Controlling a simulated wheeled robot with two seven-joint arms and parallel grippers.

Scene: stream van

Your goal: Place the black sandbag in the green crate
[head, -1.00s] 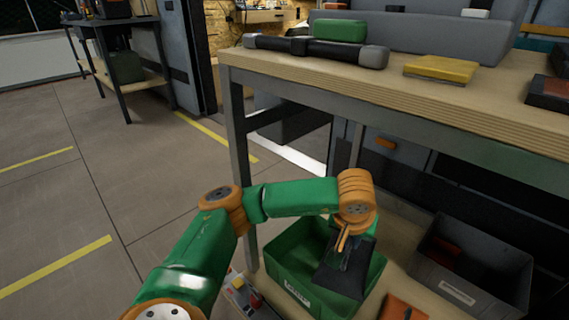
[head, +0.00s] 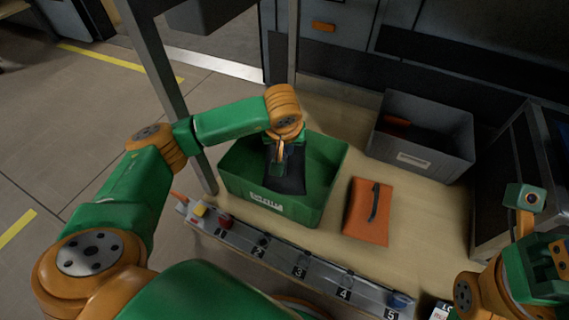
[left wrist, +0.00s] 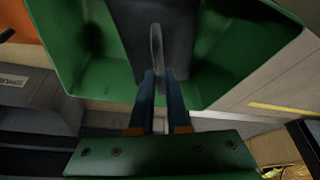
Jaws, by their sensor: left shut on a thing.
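The black sandbag (head: 287,184) is inside the outline of the green crate (head: 330,190), towards its front wall. My left gripper (head: 278,160) is shut on the bag's handle from above. In the left wrist view the two fingers (left wrist: 158,98) pinch the grey strap of the sandbag (left wrist: 190,35), with the crate's green walls (left wrist: 85,75) around it. Whether the bag touches the crate floor cannot be told. My right gripper (head: 540,235) is at the lower right, away from the crate; its jaws do not show clearly.
An orange sandbag (head: 366,222) with a dark handle lies right of the crate on the wooden shelf (head: 425,205). A numbered strip (head: 300,262) runs along the front edge.

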